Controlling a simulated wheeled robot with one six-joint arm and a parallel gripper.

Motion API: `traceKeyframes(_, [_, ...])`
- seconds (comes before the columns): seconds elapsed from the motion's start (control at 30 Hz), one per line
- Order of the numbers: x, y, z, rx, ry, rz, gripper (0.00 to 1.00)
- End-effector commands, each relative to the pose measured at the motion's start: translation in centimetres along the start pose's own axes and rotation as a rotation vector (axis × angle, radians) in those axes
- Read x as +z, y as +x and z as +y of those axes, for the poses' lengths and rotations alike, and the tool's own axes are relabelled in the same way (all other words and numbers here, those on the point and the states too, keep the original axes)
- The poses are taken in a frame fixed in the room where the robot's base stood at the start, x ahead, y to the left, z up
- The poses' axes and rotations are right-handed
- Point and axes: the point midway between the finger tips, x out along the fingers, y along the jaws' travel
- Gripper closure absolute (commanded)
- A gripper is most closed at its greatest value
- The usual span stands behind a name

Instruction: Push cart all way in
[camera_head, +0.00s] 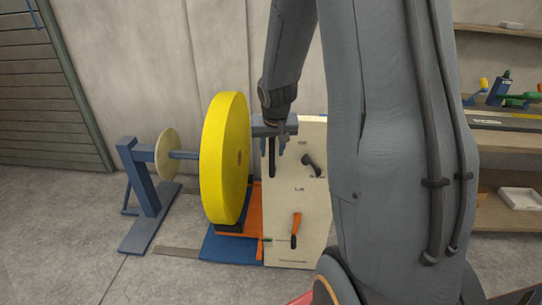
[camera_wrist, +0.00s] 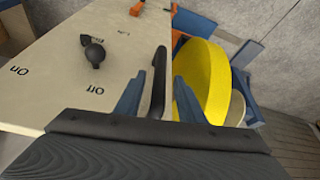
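The cart shows in the head view as a pale panel (camera_head: 290,195) with a blue and orange base (camera_head: 235,248) beside it. A large yellow tape roll (camera_head: 222,160) stands upright above the base. A black bar handle (camera_wrist: 159,82) is at the panel's edge in the wrist view. My gripper (camera_head: 275,140) is at the panel's top left corner in the head view. In the wrist view its two blue fingers are apart, one on each side of the handle. Whether they touch it I cannot tell.
The panel carries a black knob (camera_wrist: 94,52) near On and Off labels and an orange-handled lever (camera_head: 296,230). A blue stand (camera_head: 145,195) with a shaft and a tan disc (camera_head: 167,154) is at the left. Shelves (camera_head: 500,140) stand at the right. The floor in front is clear.

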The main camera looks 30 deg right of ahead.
Motion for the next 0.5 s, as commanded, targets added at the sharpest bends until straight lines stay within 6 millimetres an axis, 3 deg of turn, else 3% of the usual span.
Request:
traceKeyframes(0.2, [0.1, 3.1, 0.0, 0.001, -0.001, -0.003, 0.64])
traceKeyframes(0.5, [0.0, 4.4, 0.0, 0.0, -0.001, 0.0, 0.64])
